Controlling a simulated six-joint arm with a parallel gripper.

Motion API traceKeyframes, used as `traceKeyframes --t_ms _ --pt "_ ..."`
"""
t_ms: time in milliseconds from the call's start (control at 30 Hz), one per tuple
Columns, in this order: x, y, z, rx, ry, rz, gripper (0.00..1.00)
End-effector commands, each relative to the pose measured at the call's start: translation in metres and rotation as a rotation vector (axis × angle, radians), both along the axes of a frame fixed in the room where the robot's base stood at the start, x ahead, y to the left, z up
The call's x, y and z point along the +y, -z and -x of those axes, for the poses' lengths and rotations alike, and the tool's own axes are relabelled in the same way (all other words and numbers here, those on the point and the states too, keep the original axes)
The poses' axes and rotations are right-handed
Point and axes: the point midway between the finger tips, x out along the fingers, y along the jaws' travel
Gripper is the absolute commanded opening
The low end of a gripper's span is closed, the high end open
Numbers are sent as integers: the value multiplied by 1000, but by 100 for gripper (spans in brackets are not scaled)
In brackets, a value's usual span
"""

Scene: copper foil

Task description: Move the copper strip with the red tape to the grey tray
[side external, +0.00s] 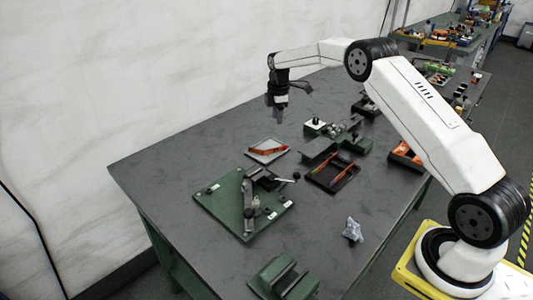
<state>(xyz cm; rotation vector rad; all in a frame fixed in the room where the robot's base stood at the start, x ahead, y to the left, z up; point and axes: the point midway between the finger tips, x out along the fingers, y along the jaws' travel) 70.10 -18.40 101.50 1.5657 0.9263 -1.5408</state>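A small light grey tray (267,158) sits on the dark table, left of centre. An orange-red strip-like piece (268,146) lies in or on it. A black tray (318,183) to its right holds thin reddish strips (343,170). At this size I cannot tell which piece is copper with red tape. My gripper (279,117) points down in the air above the back part of the table, apart from both trays. Its fingers are too small to tell whether they are open or shut, and I see nothing clearly held in them.
A green board with a lever device (217,205) lies front left of the trays. A green block (283,278) is at the front edge, and crumpled foil (352,229) is to the right. Green fixtures (350,140) and an orange bin (404,156) stand behind. The left back table is clear.

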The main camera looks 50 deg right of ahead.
Motion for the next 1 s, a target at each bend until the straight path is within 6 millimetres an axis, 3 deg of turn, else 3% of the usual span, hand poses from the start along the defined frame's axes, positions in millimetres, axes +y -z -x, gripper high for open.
traceKeyframes --t_ms 467,767,1000 --pt "71 -28 55 -67 327 -4 38" --pt "113 -36 112 -110 540 -25 38" --pt "142 -37 168 -143 711 -52 38"
